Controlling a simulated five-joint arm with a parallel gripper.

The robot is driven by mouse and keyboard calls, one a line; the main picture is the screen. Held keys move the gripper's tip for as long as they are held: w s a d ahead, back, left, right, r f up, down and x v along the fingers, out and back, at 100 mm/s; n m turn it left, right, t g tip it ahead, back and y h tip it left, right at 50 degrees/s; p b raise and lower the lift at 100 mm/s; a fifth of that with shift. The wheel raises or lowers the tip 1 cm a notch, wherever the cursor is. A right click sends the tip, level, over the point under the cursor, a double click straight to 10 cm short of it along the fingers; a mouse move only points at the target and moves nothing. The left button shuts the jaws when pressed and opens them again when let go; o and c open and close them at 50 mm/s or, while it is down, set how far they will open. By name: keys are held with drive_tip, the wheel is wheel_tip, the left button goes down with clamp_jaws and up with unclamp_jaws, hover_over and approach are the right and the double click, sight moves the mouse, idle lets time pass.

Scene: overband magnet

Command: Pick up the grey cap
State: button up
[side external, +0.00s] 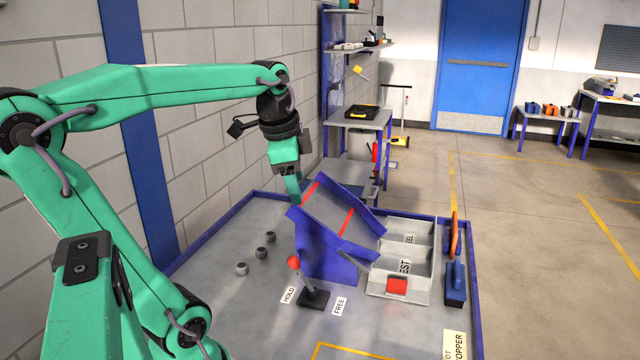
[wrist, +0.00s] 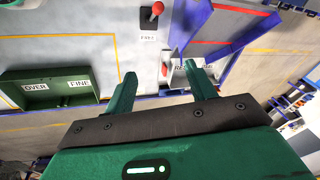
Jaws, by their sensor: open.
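Three small grey round pieces, which look like caps, stand in a loose row on the grey table left of the chute in the side external view: a front one (side external: 241,268), a middle one (side external: 261,252) and a back one (side external: 270,237). I cannot tell whether one of them is the grey cap of the task. My gripper (side external: 293,192) hangs above the upper end of the chute, up and to the right of these pieces. In the wrist view its two green fingers (wrist: 160,72) are apart with nothing held between them. No grey cap is clear in that view.
The blue-sided chute (side external: 328,212) with red stripes slopes right to a grey divided tray (side external: 415,225). A red-knobbed lever (side external: 314,297) stands in front, between HOLD and FREE labels. A green OVER/FINE box (wrist: 45,90) shows in the wrist view. A blue rim (side external: 222,222) edges the table.

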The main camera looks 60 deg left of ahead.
drive_tip(key=s+a+m+g, duration=0.2)
drive_tip(key=a+m, duration=0.1)
drive_tip(key=a, duration=0.8)
drive_tip(key=m+h, duration=0.1)
drive_tip(key=m, duration=0.3)
hover_over(242, 265)
drive_tip(key=shift+g, duration=0.4)
wheel_tip(242, 265, down, 23)
drive_tip(key=shift+f, duration=1.6)
drive_tip(key=shift+f, duration=0.1)
drive_tip(key=shift+f, duration=2.5)
drive_tip(key=c, duration=1.1)
